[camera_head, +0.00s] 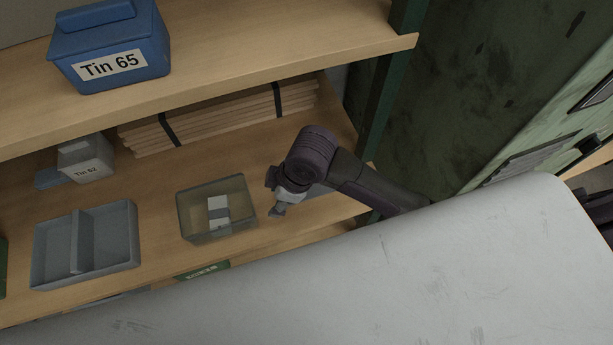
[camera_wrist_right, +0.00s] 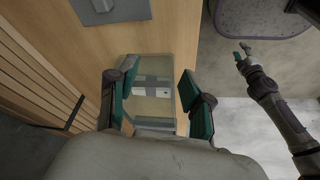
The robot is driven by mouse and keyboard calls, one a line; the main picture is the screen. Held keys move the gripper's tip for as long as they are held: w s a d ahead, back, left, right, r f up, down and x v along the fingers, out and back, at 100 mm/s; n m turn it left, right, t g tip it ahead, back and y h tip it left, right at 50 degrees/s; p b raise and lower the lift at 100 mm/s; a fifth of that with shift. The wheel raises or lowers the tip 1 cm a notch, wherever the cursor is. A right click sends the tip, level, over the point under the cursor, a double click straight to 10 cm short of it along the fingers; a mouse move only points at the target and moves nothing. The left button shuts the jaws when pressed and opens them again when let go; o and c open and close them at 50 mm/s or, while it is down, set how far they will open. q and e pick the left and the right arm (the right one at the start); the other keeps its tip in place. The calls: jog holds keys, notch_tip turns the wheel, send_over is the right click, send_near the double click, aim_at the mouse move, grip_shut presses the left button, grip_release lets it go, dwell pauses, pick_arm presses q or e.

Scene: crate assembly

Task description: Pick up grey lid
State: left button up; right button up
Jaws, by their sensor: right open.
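The grey lid (camera_head: 322,207) lies flat on the middle shelf, partly hidden behind my right gripper in the head view. In the right wrist view the grey lid (camera_wrist_right: 124,11) shows at the top edge with a small knob, cut off by the frame. My right gripper (camera_head: 278,210) hangs beside it, between it and a translucent box. In the right wrist view the right gripper (camera_wrist_right: 152,95) has its fingers spread, with nothing held. My left gripper (camera_wrist_right: 242,53) shows small in the right wrist view, away from the shelf; its opening is unclear.
The translucent box (camera_head: 186,220) with a light piece inside stands left of my right gripper. A grey divided tray (camera_head: 117,262) and Tin 62 (camera_head: 88,168) are farther left. Wooden slats (camera_head: 230,118) lie behind. The upper shelf (camera_head: 290,55) bears blue Tin 65 (camera_head: 110,45).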

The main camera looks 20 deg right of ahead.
jog(key=w+d+n+h, duration=0.1)
jog(key=w+d, duration=0.1)
jog(key=w+d+n+g+h, duration=0.1)
jog(key=w+d+n, duration=0.1)
jog(key=w, duration=0.1)
jog(key=w+d+n+h, duration=0.1)
jog(key=w+d, duration=0.2)
jog(key=shift+f+g, duration=0.3)
jog(key=shift+f, duration=0.05)
jog(key=shift+w+d+f+n+h, duration=0.1)
jog(key=shift+w+d+n+h, duration=0.15)
jog(key=shift+n+h, duration=0.05)
jog(key=f, duration=0.3)
jog(key=d+f, duration=0.1)
jog(key=f, duration=0.2)
jog(key=shift+d, duration=0.2)
jog(key=shift+f, duration=0.6)
grip_shut()
